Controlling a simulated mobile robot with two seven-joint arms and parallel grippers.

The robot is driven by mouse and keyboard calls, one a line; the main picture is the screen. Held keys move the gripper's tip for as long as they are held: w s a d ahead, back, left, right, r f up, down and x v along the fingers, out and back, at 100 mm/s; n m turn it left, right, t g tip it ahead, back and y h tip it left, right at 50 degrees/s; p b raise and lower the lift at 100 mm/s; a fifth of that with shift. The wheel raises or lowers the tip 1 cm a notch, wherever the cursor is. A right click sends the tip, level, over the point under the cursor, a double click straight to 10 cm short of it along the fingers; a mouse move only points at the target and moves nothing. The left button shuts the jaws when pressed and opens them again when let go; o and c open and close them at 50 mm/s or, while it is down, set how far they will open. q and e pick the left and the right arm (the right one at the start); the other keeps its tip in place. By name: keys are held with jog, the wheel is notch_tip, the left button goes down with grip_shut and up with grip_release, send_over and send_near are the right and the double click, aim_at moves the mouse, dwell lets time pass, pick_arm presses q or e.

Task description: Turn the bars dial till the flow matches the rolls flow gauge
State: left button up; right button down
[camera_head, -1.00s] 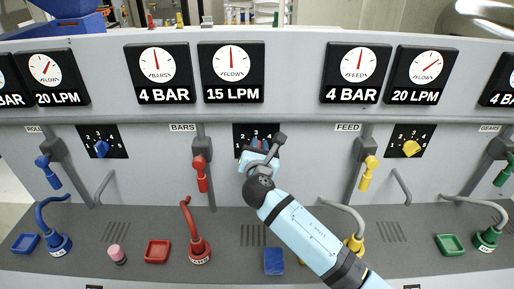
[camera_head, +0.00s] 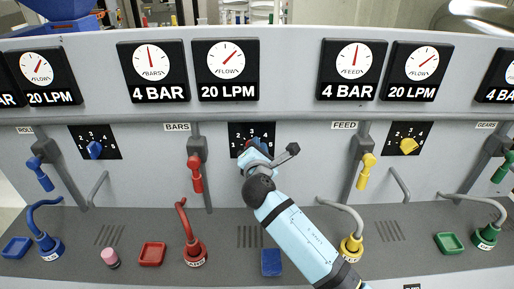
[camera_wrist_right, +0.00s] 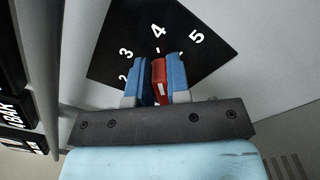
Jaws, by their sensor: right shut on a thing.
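My right gripper (camera_head: 260,143) is at the bars dial plate (camera_head: 240,129) on the panel. In the right wrist view its two blue fingers (camera_wrist_right: 159,72) are shut on the red bars dial (camera_wrist_right: 159,80), one on each side. The dial lines up close to the mark 4 on its black plate (camera_wrist_right: 120,50). The bars flow gauge (camera_head: 226,59) reads 20 LPM, with its needle tilted up to the right. The rolls flow gauge (camera_head: 38,68) at the far left also reads 20 LPM. My left gripper is out of view.
The bars pressure gauge (camera_head: 151,61) reads 4 BAR. The blue dial (camera_head: 94,150) and yellow dial (camera_head: 408,146) sit either side.

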jog(key=c, duration=1.1)
grip_release()
jog(key=s+b, duration=0.1)
jog(key=s, duration=1.3)
jog(key=shift+w, duration=0.1)
